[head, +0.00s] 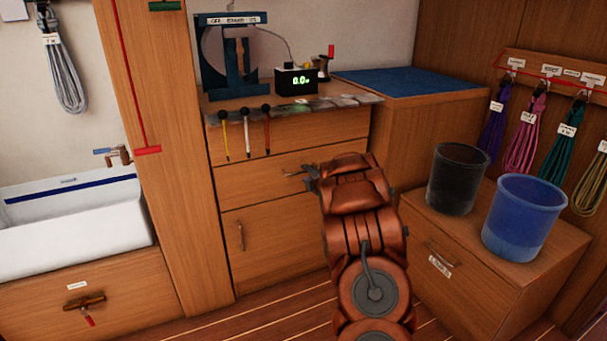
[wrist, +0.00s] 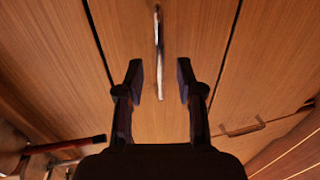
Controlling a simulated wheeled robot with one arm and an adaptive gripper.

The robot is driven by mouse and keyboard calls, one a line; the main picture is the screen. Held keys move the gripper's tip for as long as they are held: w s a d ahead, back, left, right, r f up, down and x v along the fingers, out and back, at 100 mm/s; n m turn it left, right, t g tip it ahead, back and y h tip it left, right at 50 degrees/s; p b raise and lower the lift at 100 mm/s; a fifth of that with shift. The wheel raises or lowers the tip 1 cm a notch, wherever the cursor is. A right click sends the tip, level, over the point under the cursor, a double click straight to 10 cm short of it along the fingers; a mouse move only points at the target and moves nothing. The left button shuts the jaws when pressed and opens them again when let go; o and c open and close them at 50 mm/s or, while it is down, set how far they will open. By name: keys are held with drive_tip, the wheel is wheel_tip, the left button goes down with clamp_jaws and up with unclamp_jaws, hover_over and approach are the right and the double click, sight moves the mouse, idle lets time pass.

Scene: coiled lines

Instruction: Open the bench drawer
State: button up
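The bench drawer (head: 248,183) is the wooden front below the bench's upper panel, and it looks closed. Its front also fills the middle of the wrist view (wrist: 130,35). A thin metal bar handle (wrist: 158,50) on it runs upright in the wrist view. My gripper (wrist: 158,82) is open, its two dark fingers on either side of the handle's lower end with a gap on each side. I cannot tell how far the fingertips are from the front. In the head view my gripper (head: 304,177) is at the drawer front, and my arm hides the drawer's right part.
Several hanging tools (head: 246,130) with coloured shafts are at the bench edge above. A cupboard door (head: 270,240) with its own handle is below. A black bucket (head: 457,180) and a blue bucket (head: 522,217) stand on a locker (head: 470,285) right of my arm.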

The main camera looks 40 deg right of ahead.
sight(304, 172)
drive_tip(key=shift+x, duration=1.85)
clamp_jaws()
